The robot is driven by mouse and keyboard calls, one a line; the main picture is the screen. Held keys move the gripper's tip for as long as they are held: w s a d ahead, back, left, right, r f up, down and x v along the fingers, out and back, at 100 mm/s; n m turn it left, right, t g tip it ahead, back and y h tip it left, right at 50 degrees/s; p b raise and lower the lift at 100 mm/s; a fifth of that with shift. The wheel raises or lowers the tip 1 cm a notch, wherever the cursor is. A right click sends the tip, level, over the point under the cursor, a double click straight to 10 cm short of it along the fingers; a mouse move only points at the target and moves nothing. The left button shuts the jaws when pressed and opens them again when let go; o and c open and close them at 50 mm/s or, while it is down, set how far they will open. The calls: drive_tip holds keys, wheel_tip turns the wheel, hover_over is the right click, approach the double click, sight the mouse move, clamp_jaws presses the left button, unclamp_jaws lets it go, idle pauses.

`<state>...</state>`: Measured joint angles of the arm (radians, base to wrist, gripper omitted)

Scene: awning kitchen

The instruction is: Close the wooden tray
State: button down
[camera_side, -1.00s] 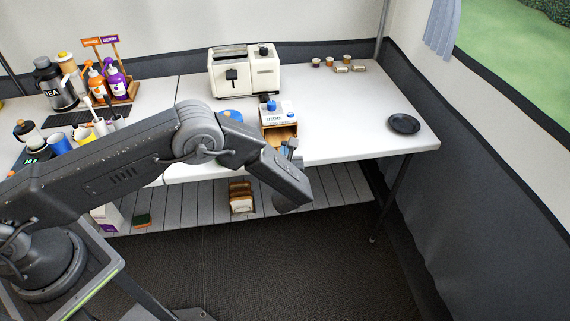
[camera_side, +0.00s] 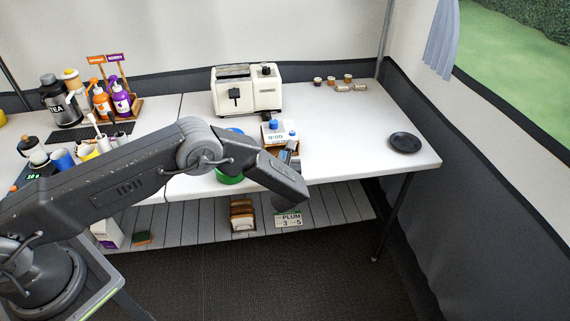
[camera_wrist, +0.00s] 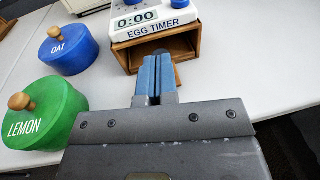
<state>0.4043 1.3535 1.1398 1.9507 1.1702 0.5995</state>
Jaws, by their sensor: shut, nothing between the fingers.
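The wooden tray (camera_wrist: 126,56) is at the top of the wrist view, under a white egg timer (camera_wrist: 155,23). Its wooden frame surrounds a dark hollow; how far the tray sticks out is unclear. My gripper (camera_wrist: 158,62) is shut and empty. Its blue fingertips overlap the tray's front in the wrist view, and I cannot tell whether they touch it. In the side view, my gripper (camera_side: 288,152) is just in front of the timer (camera_side: 277,133), and my arm hides most of the tray.
A green LEMON tub (camera_wrist: 48,112) and a blue OAT tub (camera_wrist: 70,50) stand left of the gripper. A toaster (camera_side: 247,92) is behind the timer.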

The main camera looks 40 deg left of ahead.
drive_tip(key=shift+w+a, duration=0.2)
drive_tip(key=shift+a, duration=0.05)
drive_tip(key=v, duration=1.4)
drive_tip(key=s+a+r+n+g, duration=0.5)
drive_tip(key=a+r+n, duration=0.15)
drive_tip(key=r, duration=0.25)
drive_tip(key=s+a+r+n+g, duration=0.4)
drive_tip(key=a+r+n+g, duration=0.1)
drive_tip(key=r+n, duration=0.35)
drive_tip(key=s+r+n+t+h, duration=0.1)
drive_tip(key=s+r+n+h, duration=0.4)
drive_tip(key=s, duration=0.5)
drive_tip(key=s+r+n+t+h, duration=0.1)
drive_tip(key=s+r+n+h, duration=0.3)
drive_tip(key=s+r+n, duration=0.3)
drive_tip(key=shift+s+d+n+h, duration=0.4)
drive_tip(key=shift+s+n, duration=0.5)
drive_tip(key=shift+s, duration=0.6)
drive_tip(key=shift+r, duration=0.15)
